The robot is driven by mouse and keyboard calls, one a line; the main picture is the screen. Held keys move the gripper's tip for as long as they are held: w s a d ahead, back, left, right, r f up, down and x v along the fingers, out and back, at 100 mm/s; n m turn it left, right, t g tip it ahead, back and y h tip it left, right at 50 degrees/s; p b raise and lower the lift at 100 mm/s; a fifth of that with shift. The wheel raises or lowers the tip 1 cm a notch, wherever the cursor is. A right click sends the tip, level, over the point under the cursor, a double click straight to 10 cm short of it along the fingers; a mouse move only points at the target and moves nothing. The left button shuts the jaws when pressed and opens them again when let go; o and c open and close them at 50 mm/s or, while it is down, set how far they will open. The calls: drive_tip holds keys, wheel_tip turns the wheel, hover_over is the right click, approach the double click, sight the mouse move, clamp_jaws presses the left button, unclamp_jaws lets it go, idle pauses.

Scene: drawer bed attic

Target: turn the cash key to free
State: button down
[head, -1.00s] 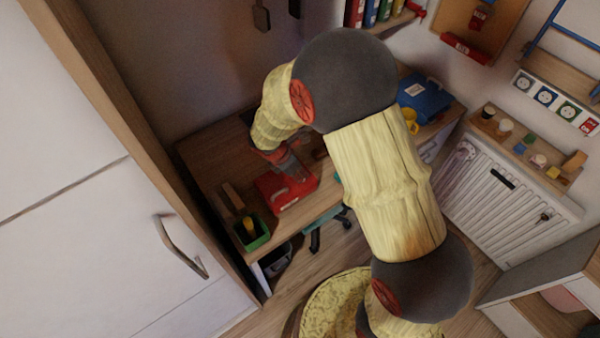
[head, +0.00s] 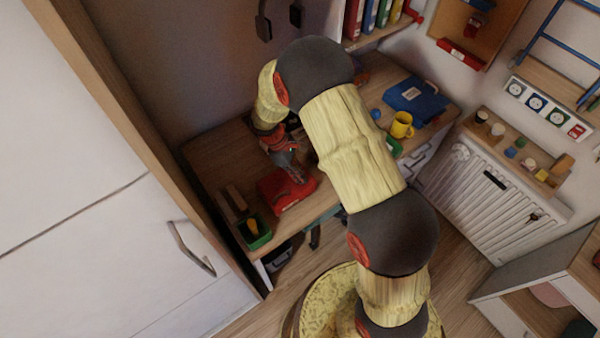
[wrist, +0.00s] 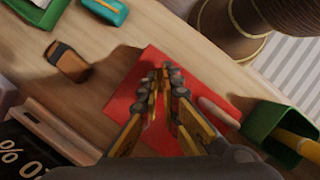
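The red cash box (head: 284,192) sits on the wooden desk, below my gripper (head: 298,177). In the wrist view the red box (wrist: 200,88) lies under the fingers, with a pale handle (wrist: 219,110) on its right part. My gripper (wrist: 164,70) points down at the box lid, its fingertips drawn close together with only a thin gap. I cannot make out the cash key; the fingers may hide it. I cannot tell whether the tips touch the lid or hold anything.
A green bin (head: 257,232) with something yellow in it stands beside the box. A yellow mug (head: 401,125) and a blue case (head: 416,101) are farther along the desk. The wrist view shows an orange-brown block (wrist: 69,63) and a teal object (wrist: 106,10). Bare desk lies between them.

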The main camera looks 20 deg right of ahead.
drive_tip(key=m+g+y+p, duration=0.1)
drive_tip(key=m, duration=0.2)
drive_tip(key=shift+w+d+m, duration=0.1)
drive_tip(key=shift+m, duration=0.3)
drive_tip(key=shift+d+m+g+y+p, duration=0.1)
drive_tip(key=shift+m+g+y+p, duration=0.4)
drive_tip(key=shift+m, duration=1.4)
drive_tip(key=shift+y, duration=0.3)
drive_tip(key=c, duration=2)
unclamp_jaws()
drive_tip(key=shift+c, duration=0.2)
drive_tip(key=shift+w, duration=0.1)
drive_tip(key=v, duration=1.2)
